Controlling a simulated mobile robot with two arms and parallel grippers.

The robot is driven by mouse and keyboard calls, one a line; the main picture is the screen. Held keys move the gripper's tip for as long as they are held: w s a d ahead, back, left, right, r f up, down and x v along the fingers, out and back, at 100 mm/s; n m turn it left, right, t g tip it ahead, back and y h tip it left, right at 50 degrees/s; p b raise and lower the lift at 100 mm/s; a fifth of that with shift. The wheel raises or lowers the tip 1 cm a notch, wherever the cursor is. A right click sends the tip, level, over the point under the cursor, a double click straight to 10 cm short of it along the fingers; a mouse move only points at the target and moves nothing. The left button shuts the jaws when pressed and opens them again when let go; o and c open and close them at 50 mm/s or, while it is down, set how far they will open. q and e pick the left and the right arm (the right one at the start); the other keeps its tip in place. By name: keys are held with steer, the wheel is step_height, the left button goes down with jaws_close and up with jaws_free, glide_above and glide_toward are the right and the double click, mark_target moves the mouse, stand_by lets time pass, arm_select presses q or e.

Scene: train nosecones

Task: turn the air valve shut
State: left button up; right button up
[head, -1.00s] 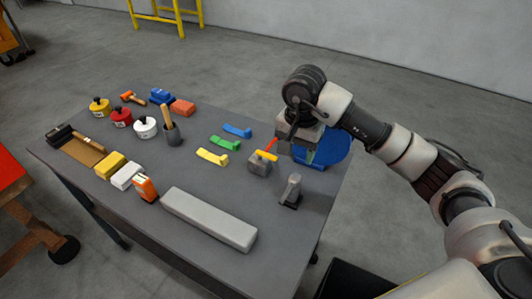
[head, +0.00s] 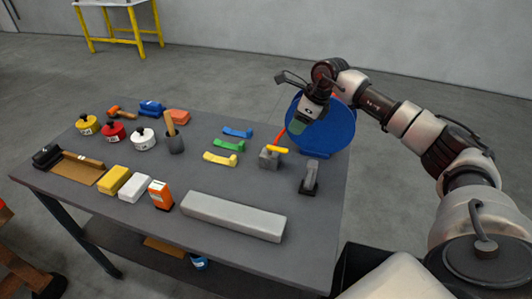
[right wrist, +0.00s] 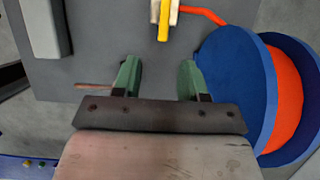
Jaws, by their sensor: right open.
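The air valve is a small grey block (head: 269,160) with a yellow lever (head: 278,150) on top, near the right end of the table. A red hose (head: 279,136) runs from it towards the blue reel (head: 330,127). The lever lies roughly level, pointing right in the head view. In the right wrist view the lever (right wrist: 163,22) is at the top edge, beyond the fingertips and partly cut off. My right gripper (head: 300,126) is above and behind the valve, in front of the reel. Its green fingers (right wrist: 158,75) are apart with nothing between them. My left gripper is out of view.
A grey stand-like piece (head: 309,178) and a long grey bar (head: 232,215) sit in front of the valve. Yellow, green and blue handles (head: 229,145) lie to its left. The reel stands close to my right gripper. Other tools fill the table's left side.

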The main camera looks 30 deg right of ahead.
mark_target(283, 149)
steer(key=x, duration=0.3)
steer(key=p+x, duration=0.1)
steer(key=x, duration=0.2)
steer(key=p+x, duration=0.1)
steer(key=x, duration=0.2)
steer(key=shift+d+f, duration=0.3)
steer(key=shift+w+f, duration=0.2)
steer(key=shift+f, duration=0.35)
steer(key=shift+c, duration=0.9)
steer(key=c, duration=0.5)
jaws_close()
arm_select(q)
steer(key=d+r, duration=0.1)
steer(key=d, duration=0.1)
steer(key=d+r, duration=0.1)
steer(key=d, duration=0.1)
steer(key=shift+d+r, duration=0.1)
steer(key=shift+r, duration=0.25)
